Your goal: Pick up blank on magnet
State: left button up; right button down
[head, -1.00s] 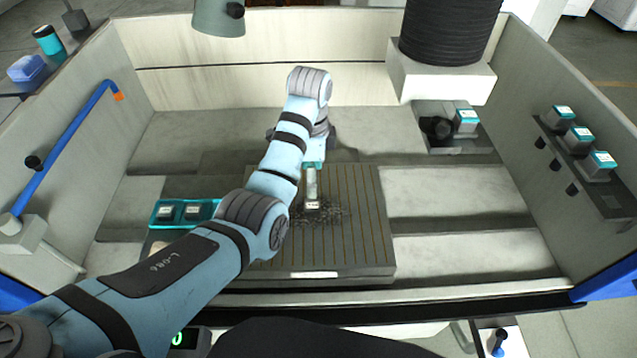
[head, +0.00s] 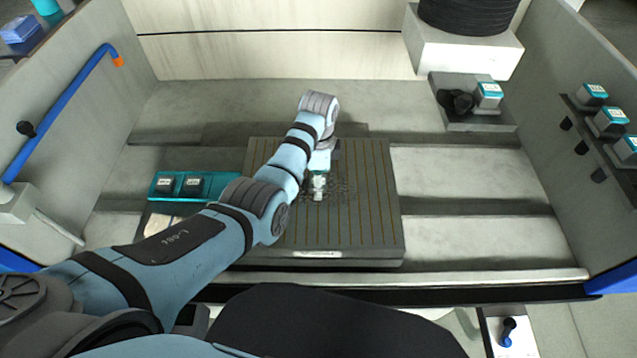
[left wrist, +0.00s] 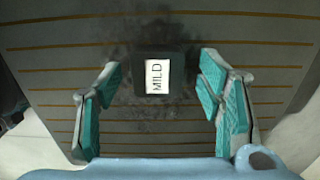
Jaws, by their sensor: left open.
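The blank (left wrist: 157,77) is a small dark block with a white label reading MILD. In the left wrist view it sits on the magnet (left wrist: 60,140), a grey plate with thin brown stripes. My left gripper (left wrist: 160,72) is open, with one teal-padded finger on each side of the blank and a gap on both sides. In the head view this gripper (head: 319,184) points down over the middle of the magnet (head: 365,205) and mostly hides the blank. My right gripper is not in view.
A teal tray (head: 222,181) with two dark labelled blocks (head: 193,186) stands left of the magnet. A ledge with a teal-topped block (head: 488,93) is at the back right. Tank walls (head: 270,60) enclose the area. The bed right of the magnet (head: 460,180) is clear.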

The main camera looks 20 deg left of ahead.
pick_arm(q)
jog(key=shift+s+r, duration=0.15)
jog(key=c, duration=0.4)
grip_shut()
